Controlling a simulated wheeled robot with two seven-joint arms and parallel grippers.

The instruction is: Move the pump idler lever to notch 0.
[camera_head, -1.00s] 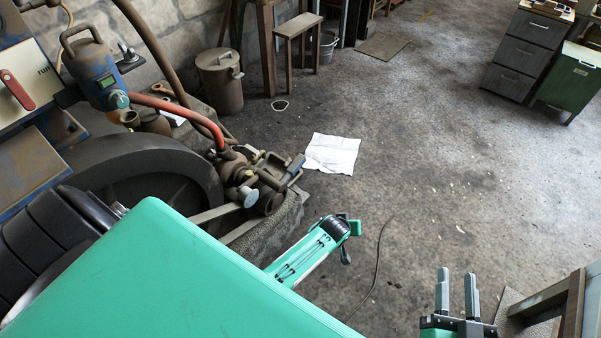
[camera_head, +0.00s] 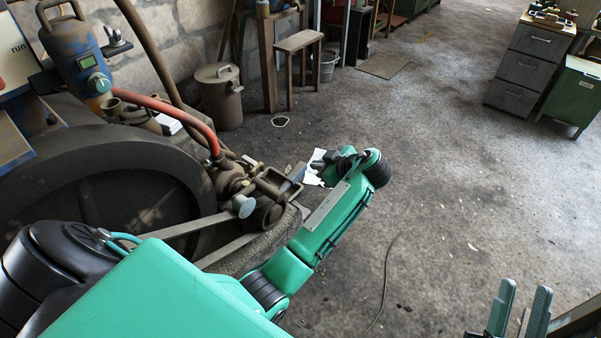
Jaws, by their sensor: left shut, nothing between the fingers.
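The rusty pump-like assembly (camera_head: 268,200) stands at the end of the engine, with a pale round knob (camera_head: 243,206) on its near side. A pale belt or bar (camera_head: 188,226) runs from it towards the large dark wheel (camera_head: 110,195). I cannot pick out the pump idler lever or its notches for certain. My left gripper (camera_head: 322,163) is small and dark at the end of my green arm, just right of the assembly; its fingers are shut and empty. I cannot tell whether it touches anything. My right gripper (camera_head: 518,310) is open and empty at the bottom right.
A red hose (camera_head: 175,110) curves down to the assembly. A blue device (camera_head: 78,62) stands at upper left. A lidded metal bin (camera_head: 220,98) and wooden stool (camera_head: 299,48) are behind. White paper (camera_head: 313,170) lies partly hidden behind my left gripper. The floor right of it is mostly clear.

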